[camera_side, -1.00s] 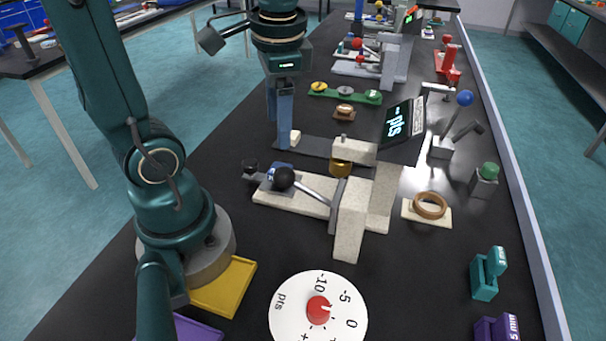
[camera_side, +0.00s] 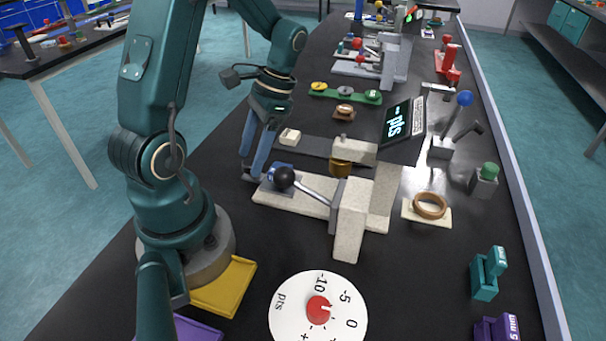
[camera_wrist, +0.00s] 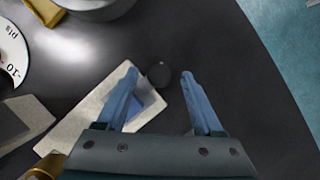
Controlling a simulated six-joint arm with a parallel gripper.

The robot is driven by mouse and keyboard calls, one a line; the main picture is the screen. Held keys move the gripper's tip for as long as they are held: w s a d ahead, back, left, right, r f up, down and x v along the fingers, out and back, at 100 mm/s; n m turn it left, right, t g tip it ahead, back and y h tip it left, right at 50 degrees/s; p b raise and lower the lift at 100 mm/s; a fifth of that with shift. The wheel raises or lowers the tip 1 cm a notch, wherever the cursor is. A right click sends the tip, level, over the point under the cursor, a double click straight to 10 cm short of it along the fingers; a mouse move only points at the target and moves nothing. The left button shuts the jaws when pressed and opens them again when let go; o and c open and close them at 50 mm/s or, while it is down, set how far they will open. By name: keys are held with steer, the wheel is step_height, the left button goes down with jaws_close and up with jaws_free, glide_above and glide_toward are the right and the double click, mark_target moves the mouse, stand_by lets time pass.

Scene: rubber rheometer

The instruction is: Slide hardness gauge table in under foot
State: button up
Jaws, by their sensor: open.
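A small slide table (camera_side: 293,185) with a blue piece on top sits at the base's left end, clear of the foot. In the wrist view, the blue piece (camera_wrist: 151,104) and a round dark knob (camera_wrist: 160,74) show between my fingers. My gripper (camera_side: 252,180) is open and points down at the knob end, one finger on each side of it. In the side view the fingers largely hide the knob; contact cannot be told.
A display (camera_side: 403,121) stands behind the gauge. A white dial (camera_side: 340,310) and yellow tray (camera_side: 225,287) lie in front. A ring on a pale plate (camera_side: 430,206) is to the right. A dark strip with a pale block (camera_side: 290,137) lies behind the base.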

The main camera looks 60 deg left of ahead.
steer(key=shift+s+f, duration=0.15)
steer(key=shift+f, duration=0.2)
jaws_close()
stand_by(1.2)
